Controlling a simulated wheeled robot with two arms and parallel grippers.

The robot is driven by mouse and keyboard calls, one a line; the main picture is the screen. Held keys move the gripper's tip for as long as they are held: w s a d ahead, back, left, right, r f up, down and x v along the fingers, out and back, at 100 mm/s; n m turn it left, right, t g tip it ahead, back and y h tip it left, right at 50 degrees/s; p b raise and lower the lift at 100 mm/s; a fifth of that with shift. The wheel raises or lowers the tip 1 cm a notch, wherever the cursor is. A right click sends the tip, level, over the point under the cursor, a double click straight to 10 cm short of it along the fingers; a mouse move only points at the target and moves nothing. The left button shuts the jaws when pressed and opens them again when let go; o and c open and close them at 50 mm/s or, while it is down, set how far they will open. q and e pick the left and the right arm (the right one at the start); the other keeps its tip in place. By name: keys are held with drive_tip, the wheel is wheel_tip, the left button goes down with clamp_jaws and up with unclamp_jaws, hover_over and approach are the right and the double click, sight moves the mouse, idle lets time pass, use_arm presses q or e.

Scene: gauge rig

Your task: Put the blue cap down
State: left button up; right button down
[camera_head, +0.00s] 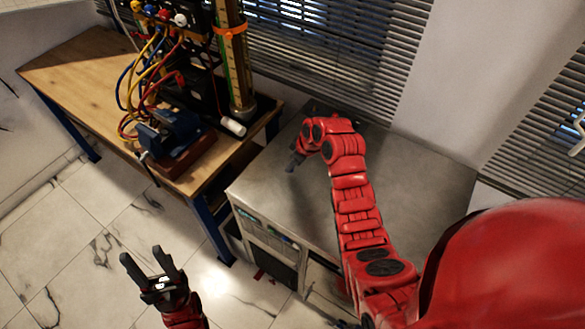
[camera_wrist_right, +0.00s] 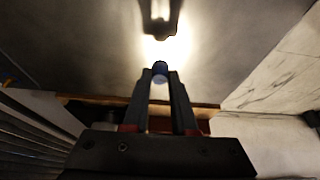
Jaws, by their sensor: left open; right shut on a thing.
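The blue cap (camera_wrist_right: 160,70) is between the fingertips of my right gripper (camera_wrist_right: 160,82) in the right wrist view. The right gripper is shut on it. In the head view my right gripper (camera_head: 293,163) is over the grey metal cabinet top (camera_head: 415,185), near its left side. The cap cannot be made out there. Whether the cap touches the cabinet top cannot be told; a dark gripper shadow shows on the lit surface in the wrist view. My left gripper (camera_head: 147,258) is open and empty, above the tiled floor at the lower left.
A wooden bench (camera_head: 75,65) stands left of the cabinet. It carries a blue vice (camera_head: 170,135), coloured hoses (camera_head: 140,90), a tall gauge column (camera_head: 232,60) and a white cylinder (camera_head: 233,126) near its right end. The cabinet top right of my arm is clear.

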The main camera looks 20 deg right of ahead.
sight(292, 171)
wheel_tip(292, 171, down, 2)
drive_tip(key=shift+s+f+p, duration=0.15)
drive_tip(key=shift+f+p, duration=0.1)
drive_tip(key=shift+p, duration=0.75)
drive_tip(key=shift+f+b, duration=0.4)
drive_tip(key=shift+f, duration=0.1)
drive_tip(key=c, duration=0.7)
unclamp_jaws()
drive_tip(key=shift+r, duration=0.1)
